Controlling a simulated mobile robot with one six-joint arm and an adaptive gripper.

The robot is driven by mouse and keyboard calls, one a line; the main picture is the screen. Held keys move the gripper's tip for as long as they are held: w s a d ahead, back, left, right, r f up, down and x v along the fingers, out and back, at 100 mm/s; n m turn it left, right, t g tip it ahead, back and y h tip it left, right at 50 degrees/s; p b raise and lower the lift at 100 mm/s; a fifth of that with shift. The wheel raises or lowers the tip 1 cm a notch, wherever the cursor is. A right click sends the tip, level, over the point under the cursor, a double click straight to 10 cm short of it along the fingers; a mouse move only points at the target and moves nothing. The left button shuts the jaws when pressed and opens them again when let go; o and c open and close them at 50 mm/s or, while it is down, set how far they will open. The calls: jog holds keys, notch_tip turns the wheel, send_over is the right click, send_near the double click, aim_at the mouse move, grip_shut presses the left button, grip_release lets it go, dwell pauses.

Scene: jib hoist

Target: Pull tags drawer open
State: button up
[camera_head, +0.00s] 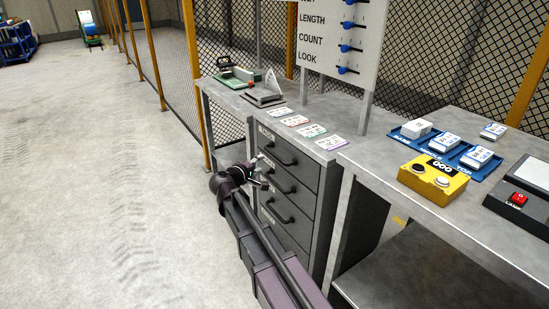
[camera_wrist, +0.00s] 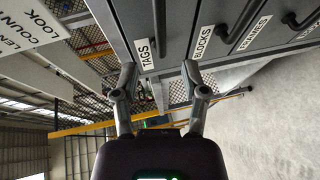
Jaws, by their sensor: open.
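The tags drawer (camera_head: 298,160) is the top drawer of a dark grey cabinet and looks shut, its front level with the drawers below. Its dark bar handle (camera_head: 280,156) runs across the front. In the wrist view the white TAGS label (camera_wrist: 144,53) is near the left fingertip, and the tags handle (camera_wrist: 159,35) shows as a dark bar whose end lies between the fingers in the picture. My gripper (camera_head: 264,172) is open and empty in front of the upper drawers; it also shows in the wrist view (camera_wrist: 160,68). I cannot tell whether it touches the handle.
The BLOCKS (camera_wrist: 203,43) and FRAMES (camera_wrist: 256,34) drawers are below. Several cards (camera_head: 307,130) lie on the cabinet top. A steel table (camera_head: 440,220) on the right holds a yellow box (camera_head: 434,181) and blue trays. The floor (camera_head: 110,190) to the left is clear.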

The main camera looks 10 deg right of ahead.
aim_at(274, 154)
jog(key=b+x, duration=0.1)
jog(key=x, duration=0.9)
jog(key=shift+w+b, duration=0.1)
jog(key=shift+b, duration=0.25)
jog(key=shift+c, duration=0.2)
grip_shut()
